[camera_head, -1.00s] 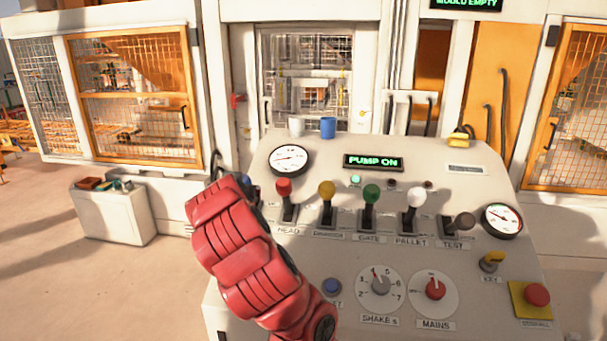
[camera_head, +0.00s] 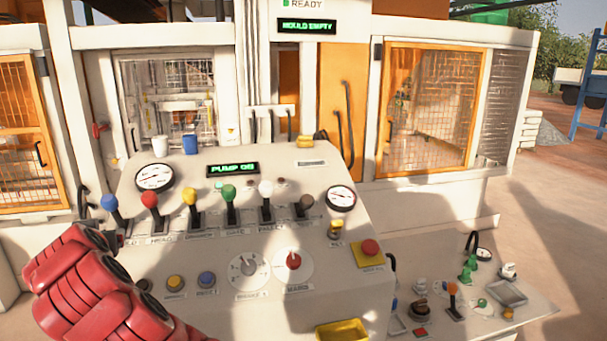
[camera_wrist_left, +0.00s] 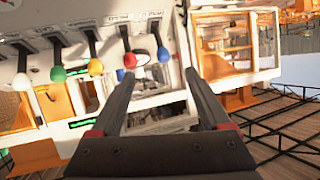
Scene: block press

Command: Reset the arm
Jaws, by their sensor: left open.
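My left arm (camera_head: 95,285) is red and enters the head view at the lower left, in front of the panel's left side; its gripper is mostly hidden there. In the left wrist view my left gripper (camera_wrist_left: 159,74) is open, with nothing between its fingers touching both. A blue-knobbed lever (camera_wrist_left: 163,54) shows in the gap beyond the fingertips, and a red-knobbed lever (camera_wrist_left: 130,60) shows close by the left fingertip. Whether either is touched I cannot tell. The blue lever also shows in the head view (camera_head: 110,203), just above the arm. My right gripper is not in view.
The sloped control panel (camera_head: 330,275) carries levers with red (camera_head: 150,199), yellow, green and white knobs, plus dials and gauges. A lower side panel (camera_head: 530,300) is at right.

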